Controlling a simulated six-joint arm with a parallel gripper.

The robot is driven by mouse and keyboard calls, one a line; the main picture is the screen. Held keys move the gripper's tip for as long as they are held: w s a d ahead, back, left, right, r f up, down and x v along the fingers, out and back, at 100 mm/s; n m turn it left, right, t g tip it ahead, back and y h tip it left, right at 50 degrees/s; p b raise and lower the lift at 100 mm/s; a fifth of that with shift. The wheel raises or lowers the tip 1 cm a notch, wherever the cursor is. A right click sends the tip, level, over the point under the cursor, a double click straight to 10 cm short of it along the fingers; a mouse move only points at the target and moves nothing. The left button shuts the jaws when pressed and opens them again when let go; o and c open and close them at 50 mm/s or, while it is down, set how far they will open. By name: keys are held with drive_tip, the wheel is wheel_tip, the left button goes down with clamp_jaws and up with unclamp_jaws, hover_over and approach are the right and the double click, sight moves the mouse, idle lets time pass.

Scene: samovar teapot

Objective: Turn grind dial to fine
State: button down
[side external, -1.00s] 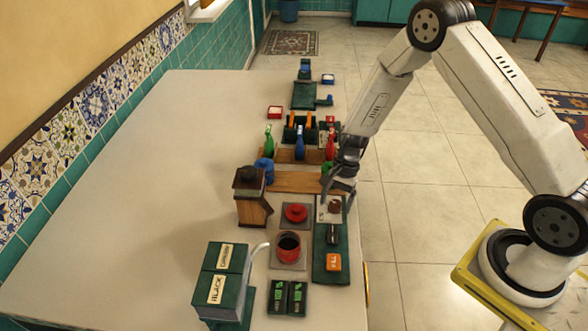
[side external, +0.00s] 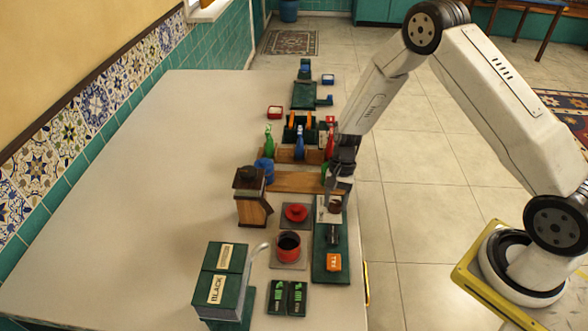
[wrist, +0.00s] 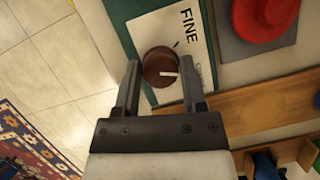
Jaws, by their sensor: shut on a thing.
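The grind dial is a round brown knob (wrist: 158,60) with a white pointer line, on a white plate (wrist: 190,25) printed "FINE". In the wrist view the pointer aims to the right, away from the dark tick by "FINE" and toward partly hidden lettering. My gripper (wrist: 160,68) has one finger on each side of the knob and is shut on it. In the side view my gripper (side external: 334,205) is down at the plate on the dark green board (side external: 325,272), and it hides part of the dial.
A red lid (side external: 295,213) and a red-rimmed pot (side external: 288,245) stand left of the board. A wooden grinder-like box (side external: 252,200) is farther left. A wooden rack with coloured bottles (side external: 299,145) stands behind.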

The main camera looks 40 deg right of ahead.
drive_tip(key=n, duration=0.2)
drive_tip(key=n+g+h, duration=0.1)
drive_tip(key=n, duration=0.2)
drive_tip(key=shift+w+a+n+g, duration=0.1)
drive_tip(key=shift+n+g, duration=0.2)
drive_tip(key=n+h, duration=0.1)
drive_tip(key=n, duration=0.2)
drive_tip(key=n+h, duration=0.1)
drive_tip(key=n, duration=0.1)
drive_tip(key=shift+n+g+h, duration=0.3)
drive_tip(key=shift+n, duration=0.1)
drive_tip(key=shift+c, duration=0.8)
unclamp_jaws()
drive_tip(key=shift+r, duration=0.1)
drive_tip(key=v, duration=0.7)
drive_tip(key=shift+r, duration=0.35)
drive_tip(key=shift+w+a+r, duration=0.1)
